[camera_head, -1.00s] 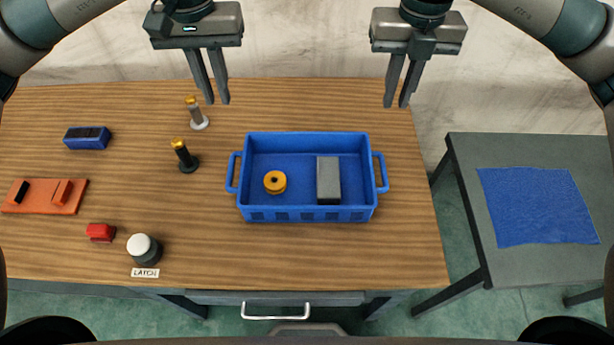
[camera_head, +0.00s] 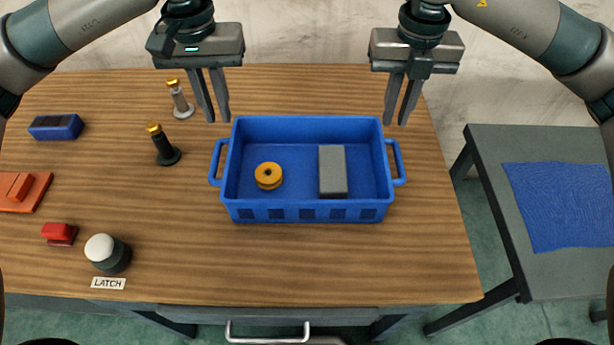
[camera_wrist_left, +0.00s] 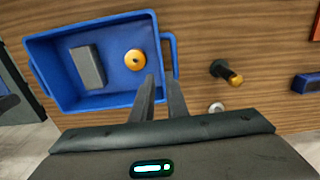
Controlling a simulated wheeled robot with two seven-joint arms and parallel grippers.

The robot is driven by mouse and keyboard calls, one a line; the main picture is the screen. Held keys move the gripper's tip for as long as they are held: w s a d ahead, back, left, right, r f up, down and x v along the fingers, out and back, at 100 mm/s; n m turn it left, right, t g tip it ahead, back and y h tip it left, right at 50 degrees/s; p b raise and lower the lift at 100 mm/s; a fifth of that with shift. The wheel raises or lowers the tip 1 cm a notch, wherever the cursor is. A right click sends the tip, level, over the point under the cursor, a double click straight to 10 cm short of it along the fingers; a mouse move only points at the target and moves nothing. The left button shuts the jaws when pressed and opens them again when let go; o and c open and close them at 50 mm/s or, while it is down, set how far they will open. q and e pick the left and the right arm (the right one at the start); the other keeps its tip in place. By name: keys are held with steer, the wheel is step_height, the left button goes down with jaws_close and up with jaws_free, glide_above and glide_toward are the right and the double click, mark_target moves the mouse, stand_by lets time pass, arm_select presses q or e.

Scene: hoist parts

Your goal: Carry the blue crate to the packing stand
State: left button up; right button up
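The blue crate (camera_head: 308,214) sits upright on the wooden table, with a handle at each short side. It holds an orange ring-shaped part (camera_head: 268,176) and a grey block (camera_head: 332,171). My left gripper (camera_head: 218,121) is open and empty, above and behind the crate's left handle. My right gripper (camera_head: 396,123) is open and empty, above and behind the right handle. Neither appears to touch the crate. In the left wrist view the crate (camera_wrist_left: 107,104) lies beyond the open left fingers (camera_wrist_left: 160,77). The packing stand (camera_head: 495,147) is a grey table at the right with a blue mat (camera_head: 560,205).
On the wooden table (camera_head: 300,270), left of the crate, stand a black post (camera_head: 163,146), a grey post (camera_head: 180,100), a blue box (camera_head: 56,127), an orange plate (camera_head: 30,195), a red block (camera_head: 58,233) and a white-topped latch button (camera_head: 107,253). A gap separates table and stand.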

mark_target(238, 178)
arm_select(q)
steer(key=shift+f, duration=0.1)
arm_select(e)
steer(key=shift+f, duration=0.1)
